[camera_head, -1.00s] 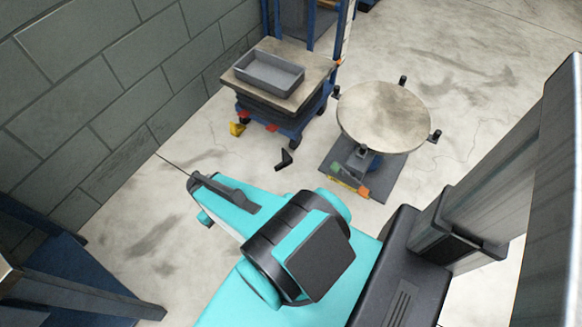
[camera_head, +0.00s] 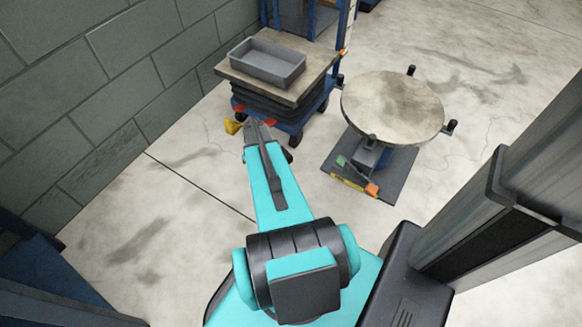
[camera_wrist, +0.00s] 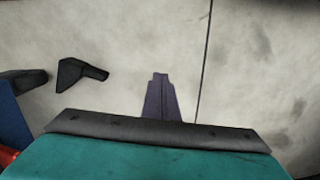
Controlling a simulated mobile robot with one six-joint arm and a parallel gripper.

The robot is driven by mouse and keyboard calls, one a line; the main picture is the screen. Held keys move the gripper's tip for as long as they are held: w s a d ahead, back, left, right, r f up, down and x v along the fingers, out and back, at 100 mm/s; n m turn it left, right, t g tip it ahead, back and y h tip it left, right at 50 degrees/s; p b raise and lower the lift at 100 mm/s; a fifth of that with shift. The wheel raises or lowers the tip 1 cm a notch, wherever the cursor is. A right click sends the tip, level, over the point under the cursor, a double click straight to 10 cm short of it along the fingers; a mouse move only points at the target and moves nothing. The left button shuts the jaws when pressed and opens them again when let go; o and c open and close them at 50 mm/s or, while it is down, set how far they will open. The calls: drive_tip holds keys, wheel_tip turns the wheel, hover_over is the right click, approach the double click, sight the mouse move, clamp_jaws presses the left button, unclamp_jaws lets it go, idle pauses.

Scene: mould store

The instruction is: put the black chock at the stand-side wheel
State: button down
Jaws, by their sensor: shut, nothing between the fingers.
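The black chock (camera_wrist: 80,72) lies on the floor, bent in shape, left of my gripper in the wrist view. In the head view only a dark bit of it (camera_head: 288,155) shows beside my arm. My gripper (camera_wrist: 160,78) is shut and empty over bare floor, apart from the chock; in the head view its tip (camera_head: 256,130) is near the lift cart's front edge. The lift cart (camera_head: 285,95) has a dark wheel (camera_head: 297,140) at its near right corner, close to the chock. Another dark wheel shape (camera_wrist: 22,80) shows at the wrist view's left edge.
A yellow chock (camera_head: 233,127) sits at the cart's left side, near red pedals (camera_head: 270,122). A grey tray (camera_head: 267,62) stands on the cart. A round-topped stand (camera_head: 393,105) with a dark base is to the right. Floor in front is clear.

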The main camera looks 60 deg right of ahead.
drive_tip(key=t+h+b, duration=0.1)
drive_tip(key=b, duration=0.6)
approach(291, 161)
drive_tip(key=s+a+r, duration=0.2)
drive_tip(key=s+a, duration=0.1)
drive_tip(key=s, duration=0.2)
drive_tip(key=shift+d+r, duration=0.15)
drive_tip(key=shift+d, duration=0.3)
wheel_tip(291, 161, down, 10)
drive_tip(key=b, duration=0.3)
drive_tip(key=w, duration=0.1)
drive_tip(key=b, duration=0.1)
drive_tip(key=w, duration=0.1)
drive_tip(key=shift+w+d+b, duration=0.25)
drive_tip(key=shift+w+b, duration=0.1)
drive_tip(key=shift+b, duration=0.05)
drive_tip(key=shift+w, duration=0.65)
drive_tip(key=shift+d, duration=0.1)
